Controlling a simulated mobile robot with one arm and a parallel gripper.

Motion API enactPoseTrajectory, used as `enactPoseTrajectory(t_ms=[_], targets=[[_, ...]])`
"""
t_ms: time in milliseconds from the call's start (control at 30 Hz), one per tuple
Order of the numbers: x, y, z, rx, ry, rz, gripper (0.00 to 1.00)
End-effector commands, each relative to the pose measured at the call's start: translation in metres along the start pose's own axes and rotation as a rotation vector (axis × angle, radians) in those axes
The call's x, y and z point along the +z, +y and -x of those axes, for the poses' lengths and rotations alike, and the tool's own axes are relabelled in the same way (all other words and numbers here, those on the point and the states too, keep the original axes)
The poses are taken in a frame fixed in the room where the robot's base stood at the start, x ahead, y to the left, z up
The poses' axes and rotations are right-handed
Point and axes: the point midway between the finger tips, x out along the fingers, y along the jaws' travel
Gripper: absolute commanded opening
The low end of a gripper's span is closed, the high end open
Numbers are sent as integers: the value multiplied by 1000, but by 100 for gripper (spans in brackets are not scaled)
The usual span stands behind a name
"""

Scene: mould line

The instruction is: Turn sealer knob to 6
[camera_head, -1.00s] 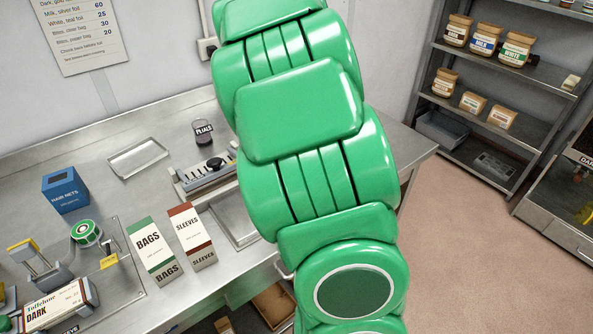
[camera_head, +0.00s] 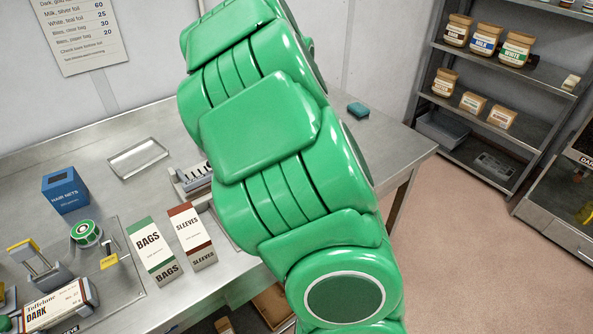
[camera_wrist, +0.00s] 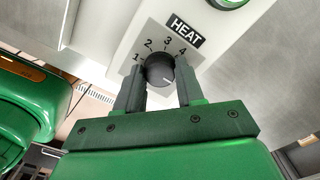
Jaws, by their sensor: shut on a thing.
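In the wrist view the black round knob (camera_wrist: 160,70) sits on a grey dial plate under a black HEAT label (camera_wrist: 184,27). Numbers 1, 2, 3 and 4 show around its upper side; any further numbers are hidden by my right finger and the knob. A pale pointer mark on the knob points to the lower right, towards the right finger. My gripper (camera_wrist: 158,88) is shut on the knob, one finger on each side. In the head view only part of the sealer (camera_head: 192,180) shows; my green arm hides its knob and my gripper.
The SLEEVES box (camera_head: 193,237) and BAGS box (camera_head: 152,252) stand close in front of the sealer. A metal tray (camera_head: 138,158) lies behind to the left. A teal block (camera_head: 357,109) lies near the bench's right end. Bare steel bench surrounds the tray.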

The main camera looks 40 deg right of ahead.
Motion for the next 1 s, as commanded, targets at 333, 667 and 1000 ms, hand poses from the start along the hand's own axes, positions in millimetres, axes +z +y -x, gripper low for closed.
enactPoseTrajectory(t_ms=[333, 667, 1000], targets=[[1, 0, 1, -2, 0, -56, 7], [1, 0, 0, -2, -1, -57, 7], [0, 0, 0, -1, 0, -56, 63]])
